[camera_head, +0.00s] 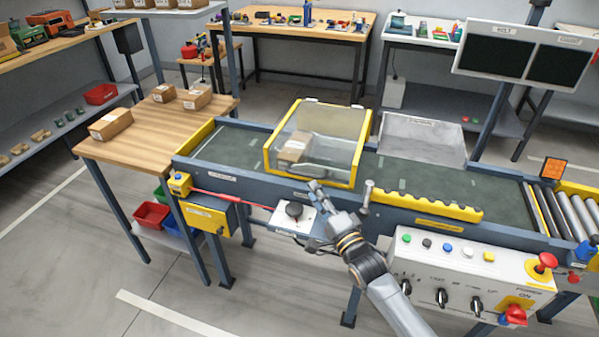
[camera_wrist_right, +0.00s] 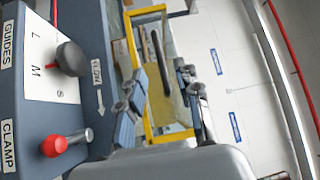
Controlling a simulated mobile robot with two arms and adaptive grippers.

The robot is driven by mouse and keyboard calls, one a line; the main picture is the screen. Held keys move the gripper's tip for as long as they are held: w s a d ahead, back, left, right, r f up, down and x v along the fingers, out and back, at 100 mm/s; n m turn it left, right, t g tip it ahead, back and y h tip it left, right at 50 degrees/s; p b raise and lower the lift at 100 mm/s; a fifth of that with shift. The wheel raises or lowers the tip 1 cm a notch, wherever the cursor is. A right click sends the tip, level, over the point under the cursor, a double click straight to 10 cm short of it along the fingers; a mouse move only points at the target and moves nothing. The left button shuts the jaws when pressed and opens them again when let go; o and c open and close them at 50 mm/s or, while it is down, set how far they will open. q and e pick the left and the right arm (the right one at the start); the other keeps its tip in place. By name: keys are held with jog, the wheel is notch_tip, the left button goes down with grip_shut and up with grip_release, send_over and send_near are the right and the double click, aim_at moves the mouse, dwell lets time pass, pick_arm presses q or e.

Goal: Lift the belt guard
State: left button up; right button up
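The belt guard (camera_head: 357,150) is a clear cover with a yellow frame, sitting low over the conveyor belt. A bar-shaped handle (camera_head: 315,167) is at its near lower edge. A cardboard box (camera_head: 292,150) shows under the cover. My right gripper (camera_head: 318,187) is just in front of the guard's near edge, its fingers pointing toward it. In the wrist view my right gripper (camera_wrist_right: 163,98) is open, with two separated fingers. The yellow guard frame (camera_wrist_right: 131,45) and a dark bar (camera_wrist_right: 161,62) lie beyond the gap, apparently not held. My left gripper is not in view.
A guides dial (camera_head: 294,209) is left of my gripper; a grey knobbed post (camera_head: 367,190) stands to its right. A button panel (camera_head: 465,265) with a red stop button (camera_head: 545,260) is at the lower right. A wooden table (camera_head: 150,140) with boxes adjoins the belt.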

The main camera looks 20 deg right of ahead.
aim_at(302, 174)
jog(key=x, duration=0.8)
jog(key=shift+w+a, duration=0.1)
jog(key=shift+c, duration=0.2)
grip_shut()
